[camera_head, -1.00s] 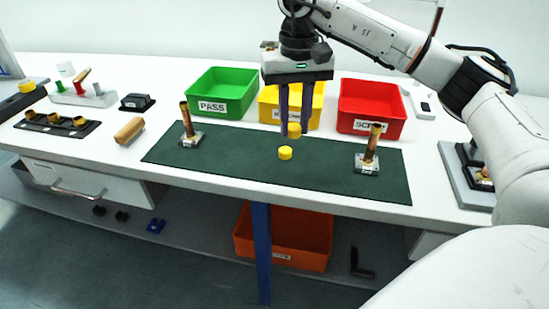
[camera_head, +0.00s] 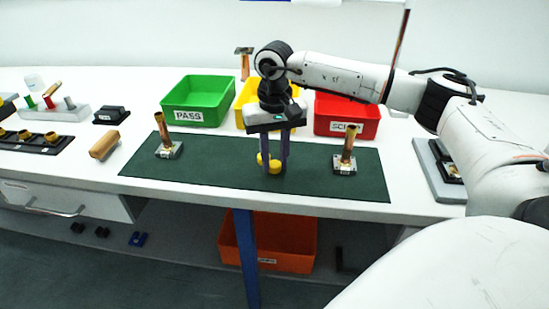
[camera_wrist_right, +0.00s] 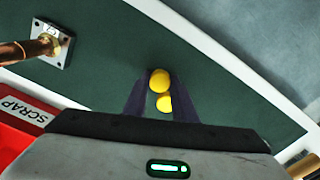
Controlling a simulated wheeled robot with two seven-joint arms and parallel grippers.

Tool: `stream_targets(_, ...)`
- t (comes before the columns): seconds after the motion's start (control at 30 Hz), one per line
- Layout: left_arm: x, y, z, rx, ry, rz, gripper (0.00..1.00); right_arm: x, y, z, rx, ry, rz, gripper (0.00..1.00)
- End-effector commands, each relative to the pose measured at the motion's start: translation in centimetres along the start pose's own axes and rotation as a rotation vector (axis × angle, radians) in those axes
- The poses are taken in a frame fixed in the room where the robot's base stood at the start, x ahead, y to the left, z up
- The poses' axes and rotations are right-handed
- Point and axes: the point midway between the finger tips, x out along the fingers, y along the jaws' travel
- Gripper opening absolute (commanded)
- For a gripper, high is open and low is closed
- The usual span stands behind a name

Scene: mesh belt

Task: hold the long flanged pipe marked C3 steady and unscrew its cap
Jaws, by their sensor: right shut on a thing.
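My right gripper (camera_head: 275,171) is shut on a yellow cap (camera_head: 275,166), low over the green mat. The held cap also shows between the fingertips in the right wrist view (camera_wrist_right: 159,80). A second yellow cap (camera_head: 263,158) is just behind it, partly hidden by a finger. One copper flanged pipe (camera_head: 162,129) stands on the mat's left, another (camera_head: 349,145) on its right. My left gripper is out of view.
Green PASS (camera_head: 197,118), yellow (camera_head: 240,119) and red (camera_head: 347,127) bins line the mat's far side. A wooden-coloured block (camera_head: 104,145) and a dark rack (camera_head: 35,143) lie to the left. The green mat (camera_head: 220,178) is mostly clear.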

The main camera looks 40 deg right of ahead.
Motion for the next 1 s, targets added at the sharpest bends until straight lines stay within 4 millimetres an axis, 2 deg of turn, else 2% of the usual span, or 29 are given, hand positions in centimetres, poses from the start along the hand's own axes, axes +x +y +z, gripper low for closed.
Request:
stream_targets(0.13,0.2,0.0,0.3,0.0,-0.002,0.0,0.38,0.4,0.0,0.0,0.0,0.0,0.0,0.0)
stream_targets(0.17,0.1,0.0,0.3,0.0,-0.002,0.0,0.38,0.4,0.0,0.0,0.0,0.0,0.0,0.26)
stream_targets(0.27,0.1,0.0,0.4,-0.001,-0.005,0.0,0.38,0.3,0.0,0.0,0.0,0.0,0.0,0.43)
stream_targets(0.53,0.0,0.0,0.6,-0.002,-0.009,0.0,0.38,0.2,0.0,0.0,0.0,0.0,0.0,0.43)
stream_targets(0.67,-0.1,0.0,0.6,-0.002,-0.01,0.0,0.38,-0.4,-0.1,0.0,0.0,0.001,-0.001,0.43)
stream_targets(0.77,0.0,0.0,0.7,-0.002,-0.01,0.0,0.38,-1.8,-0.1,-0.1,0.0,0.004,-0.002,0.43)
stream_targets(1.0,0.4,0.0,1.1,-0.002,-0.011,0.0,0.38,-7.1,-0.1,-0.1,-0.001,0.005,-0.003,0.43)
